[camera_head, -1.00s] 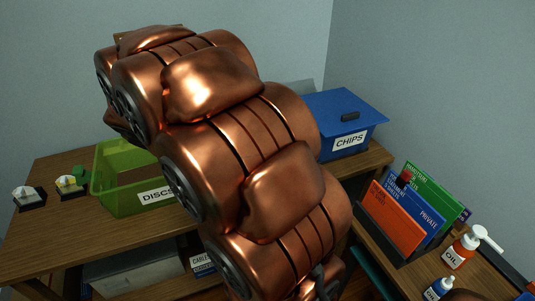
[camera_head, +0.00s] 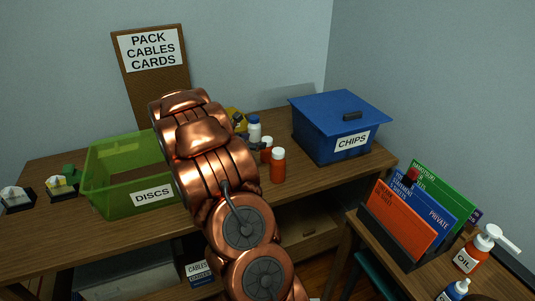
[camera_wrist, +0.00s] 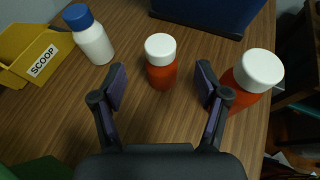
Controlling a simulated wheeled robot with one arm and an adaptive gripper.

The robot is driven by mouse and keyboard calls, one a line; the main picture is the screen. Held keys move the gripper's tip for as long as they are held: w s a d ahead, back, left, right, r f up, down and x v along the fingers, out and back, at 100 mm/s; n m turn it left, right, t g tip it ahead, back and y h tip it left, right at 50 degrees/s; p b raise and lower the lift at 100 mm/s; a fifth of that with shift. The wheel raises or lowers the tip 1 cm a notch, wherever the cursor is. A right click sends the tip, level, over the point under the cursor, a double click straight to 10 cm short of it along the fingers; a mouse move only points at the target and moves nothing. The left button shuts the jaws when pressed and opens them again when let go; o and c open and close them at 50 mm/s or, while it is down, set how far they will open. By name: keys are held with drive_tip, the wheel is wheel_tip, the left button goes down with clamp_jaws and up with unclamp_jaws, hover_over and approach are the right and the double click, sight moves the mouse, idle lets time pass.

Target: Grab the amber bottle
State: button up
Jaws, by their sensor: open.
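Two amber bottles with white caps stand upright on the wooden desk. In the wrist view the smaller-looking amber bottle (camera_wrist: 161,72) is ahead of the gap between my fingers, near its middle. The other amber bottle (camera_wrist: 245,88) is just right of my right finger; I cannot tell if they touch. In the head view one amber bottle (camera_head: 278,168) is in clear sight, and the other (camera_head: 266,155) is partly hidden behind it. My gripper (camera_wrist: 162,82) is open, with nothing between its fingers. In the head view my copper arm mostly hides it.
A white bottle with a blue cap (camera_wrist: 94,42) and a yellow scoop box (camera_wrist: 38,52) stand left of my fingers. The blue CHIPS box (camera_head: 338,130) is behind and right. The green DISCS bin (camera_head: 120,190) is left. An orange OIL pump bottle (camera_head: 474,250) stands on the right-hand table.

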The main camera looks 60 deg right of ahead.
sight(266, 140)
drive_tip(key=b+x, duration=0.1)
drive_tip(key=x, duration=0.6)
drive_tip(key=shift+f+b, duration=0.1)
drive_tip(key=shift+b, duration=0.3)
drive_tip(key=shift+s+d+f, duration=0.1)
drive_tip(key=shift+d, duration=0.35)
drive_tip(key=shift+c, duration=0.4)
drive_tip(key=c, duration=1.2)
